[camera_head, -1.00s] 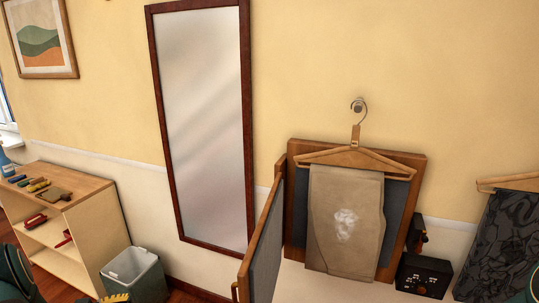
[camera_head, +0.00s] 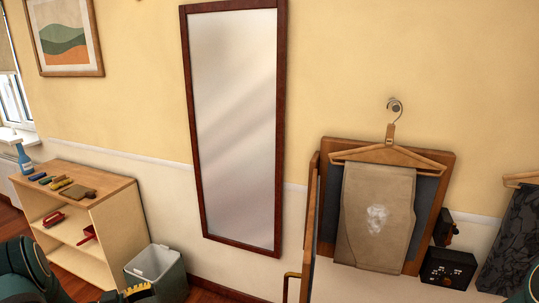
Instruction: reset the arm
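Part of my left arm (camera_head: 30,270), dark green, shows at the bottom left corner. A dark and yellow part (camera_head: 138,293) shows beside it at the bottom edge; I cannot tell what it is. A sliver of my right arm (camera_head: 526,290) shows at the bottom right corner. Neither gripper's fingertips are in the picture.
A low wooden shelf (camera_head: 119,184) with brushes and a blue bottle (camera_head: 24,158) stands left. A grey bin (camera_head: 157,269) is beside it. A mirror (camera_head: 236,130) hangs mid-wall. Beige trousers (camera_head: 375,205) hang on a trouser press (camera_head: 436,180) at right, near a black box (camera_head: 448,268).

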